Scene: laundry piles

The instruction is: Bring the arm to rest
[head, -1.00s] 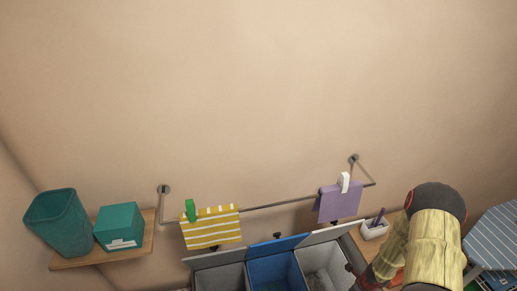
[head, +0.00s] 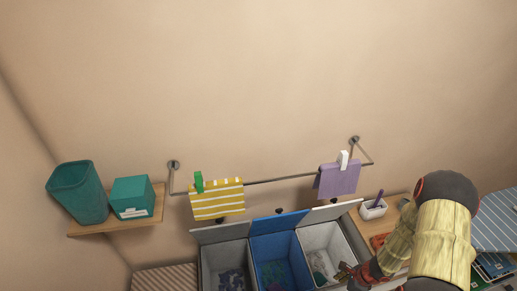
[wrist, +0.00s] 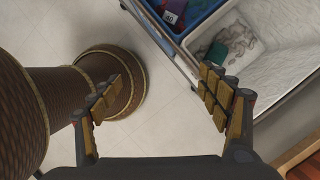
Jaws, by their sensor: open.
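My gripper (wrist: 163,95) is open and empty in the wrist view, its two padded fingers spread above the pale tiled floor. In the head view my gripper (head: 347,274) is partly visible at the bottom, at the front right of the white-lined bin (head: 325,240). My yellowish arm stands bent at the lower right of the head view and hides part of the shelf behind it.
Beside the white-lined bin stand a blue bin (head: 276,250) and a grey bin (head: 221,255), each holding laundry. A wall rail (head: 280,180) carries a striped yellow towel (head: 216,199) and a purple cloth (head: 337,180). An ironing board (head: 497,222) is at right.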

